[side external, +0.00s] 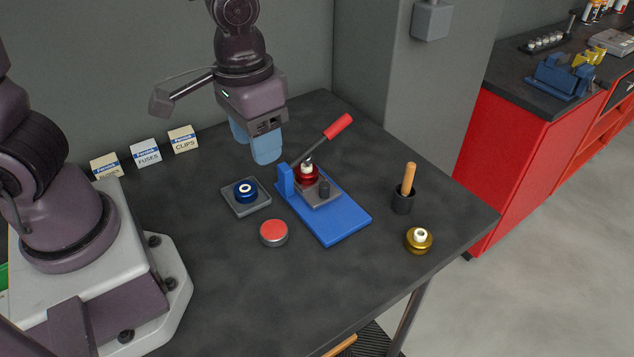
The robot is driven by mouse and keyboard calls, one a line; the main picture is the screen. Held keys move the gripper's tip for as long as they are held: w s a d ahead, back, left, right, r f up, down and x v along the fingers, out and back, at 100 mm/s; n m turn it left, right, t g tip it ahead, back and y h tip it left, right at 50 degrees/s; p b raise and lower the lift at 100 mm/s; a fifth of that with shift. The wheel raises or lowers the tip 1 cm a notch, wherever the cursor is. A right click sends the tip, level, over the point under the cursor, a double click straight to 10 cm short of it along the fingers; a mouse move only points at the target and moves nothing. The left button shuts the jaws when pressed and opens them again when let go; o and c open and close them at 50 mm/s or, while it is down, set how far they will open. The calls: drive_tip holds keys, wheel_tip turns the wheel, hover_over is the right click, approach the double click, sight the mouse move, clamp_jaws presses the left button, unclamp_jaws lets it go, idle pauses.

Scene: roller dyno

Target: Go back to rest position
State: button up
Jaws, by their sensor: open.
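My gripper (254,146) hangs over the back middle of the dark table, with light blue fingers pointing down. It is open, and I see nothing between its fingers. Below and to its right is a blue-based press (345,222) with a raised red-handled lever (338,126). A red part (307,173) sits in the press. A blue ring-shaped part (246,196) with a white centre lies on a grey square plate (254,209) left of the press. My fingers are apart from these things.
A red-topped round button (274,233) sits in front of the press. A wooden-handled tool stands in a black cup (403,203) near a gold part (419,246) at the right. Several labelled boxes (146,153) line the back left. The front middle of the table (300,290) is clear.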

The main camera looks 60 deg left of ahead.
drive_tip(key=s+a+r+t, duration=0.2)
drive_tip(key=s+a+r, duration=0.1)
drive_tip(key=r, duration=0.2)
drive_tip(key=s+a+r+t, duration=0.2)
drive_tip(key=s+r+t, duration=0.1)
drive_tip(key=r, duration=0.3)
drive_tip(key=shift+s+a+r, duration=0.3)
drive_tip(key=shift+s+a, duration=0.05)
drive_tip(key=shift+a, duration=0.05)
idle(0.7)
